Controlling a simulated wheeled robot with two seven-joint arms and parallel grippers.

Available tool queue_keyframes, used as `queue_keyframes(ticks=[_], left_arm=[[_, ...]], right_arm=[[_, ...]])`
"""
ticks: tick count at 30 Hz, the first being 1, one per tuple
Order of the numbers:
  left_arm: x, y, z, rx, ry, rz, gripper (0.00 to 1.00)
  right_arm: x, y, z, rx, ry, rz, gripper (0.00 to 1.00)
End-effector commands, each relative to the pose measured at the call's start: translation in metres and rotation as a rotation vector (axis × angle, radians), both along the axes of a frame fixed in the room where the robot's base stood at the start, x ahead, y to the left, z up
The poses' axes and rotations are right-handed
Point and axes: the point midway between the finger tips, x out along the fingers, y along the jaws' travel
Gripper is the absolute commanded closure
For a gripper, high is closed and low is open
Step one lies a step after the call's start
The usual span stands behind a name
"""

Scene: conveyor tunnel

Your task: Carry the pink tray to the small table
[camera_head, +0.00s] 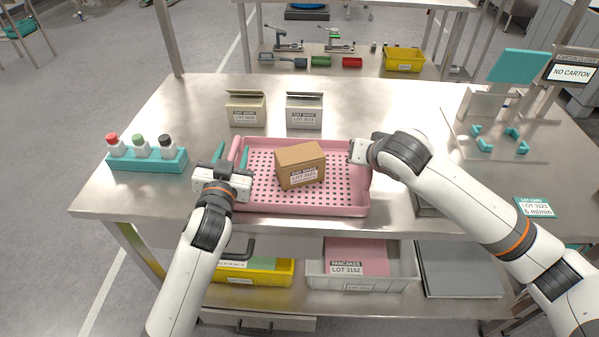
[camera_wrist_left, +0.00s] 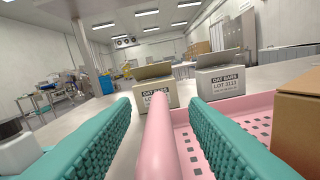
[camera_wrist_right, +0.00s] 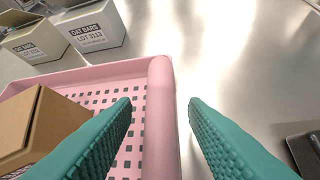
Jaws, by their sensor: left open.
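The pink tray (camera_head: 300,211) lies on the steel table with a brown carton (camera_head: 299,168) inside, labelled oat bars. My left gripper (camera_head: 232,153) is open at the tray's left end. In the left wrist view its teal fingers (camera_wrist_left: 160,130) stand apart on either side of the pink rim (camera_wrist_left: 158,140). My right gripper (camera_head: 358,150) is at the tray's right end, its fingers mostly hidden in the head view. In the right wrist view its fingers (camera_wrist_right: 160,110) are apart, with the right rim (camera_wrist_right: 160,120) between them. I cannot tell which surface is the small table.
Two open oat bars cartons (camera_head: 246,108) (camera_head: 304,110) stand behind the tray. A teal rack (camera_head: 147,160) with capped bottles is at the left. A fixture plate (camera_head: 500,135) is at the right. A lower shelf holds a yellow bin (camera_head: 255,273) and a grey bin (camera_head: 361,277).

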Motion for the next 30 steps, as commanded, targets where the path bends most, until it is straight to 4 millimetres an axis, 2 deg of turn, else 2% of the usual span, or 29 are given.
queue_keyframes(ticks=[4,12,18,20,30], left_arm=[[0.0065,-0.0006,0.0001,-0.001,0.0,0.0,0.59],[0.007,-0.0005,0.0001,-0.001,0.0,0.0,0.59],[0.0068,-0.0004,0.0001,0.0,0.0,0.0,0.92],[0.0068,-0.0004,0.0001,0.0,0.0,0.0,1.0],[0.0067,-0.0006,0.0018,0.0,-0.003,-0.001,1.0]], right_arm=[[0.0044,0.0009,-0.0045,-0.001,0.0,0.001,0.6],[0.0049,0.0008,-0.005,-0.001,0.0,0.001,0.6],[0.0047,0.0007,-0.0049,-0.001,0.0,0.001,0.93],[0.0048,0.0007,-0.0049,-0.001,0.0,0.001,1.0],[0.005,0.0004,-0.0036,0.0,-0.001,0.0,1.0]])
